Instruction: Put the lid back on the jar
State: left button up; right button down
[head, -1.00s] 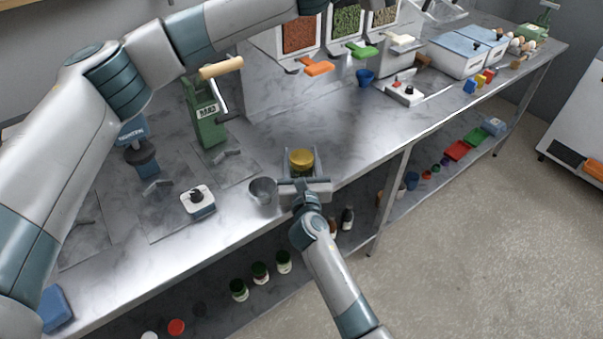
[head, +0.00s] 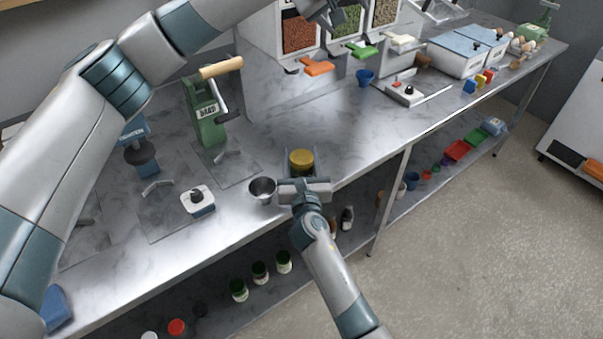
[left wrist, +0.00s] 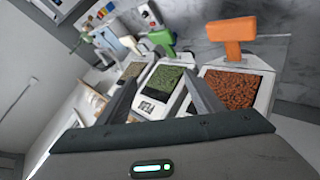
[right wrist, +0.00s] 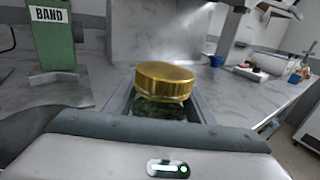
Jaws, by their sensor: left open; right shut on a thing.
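The gold lid (right wrist: 165,80) rests on top of the glass jar (right wrist: 158,108), looking slightly tilted; I cannot tell whether it is fully seated. The jar's contents look dark green. In the head view the lid (head: 301,160) shows above the jar, which is mostly hidden below it. My right gripper (head: 302,178) is shut around the jar at the counter's front edge, its fingers on either side of it. My left gripper (head: 338,14) is open and empty, up in front of the dispensers and away from the jar.
A metal cup (head: 262,189) stands just left of the jar. A green hand press (head: 207,110) and a small white device (head: 198,200) are further left. Dispensers with an orange (head: 318,67) and a green handle (head: 364,50) stand behind. The counter right of the jar is clear.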

pick_arm(q)
jog(key=s+a+f+n+g+y, duration=0.25)
jog(key=s+f+g, duration=0.25)
jog(key=s+f, duration=0.25)
jog(key=m+g+y, duration=0.2)
jog(key=m+g, duration=0.2)
send_near(302, 156)
jog(key=shift+w+d, duration=0.1)
jog(key=shift+f, duration=0.15)
jog(key=shift+f, duration=3.85)
jog(key=c, duration=1.1)
jog(key=shift+m, duration=0.25)
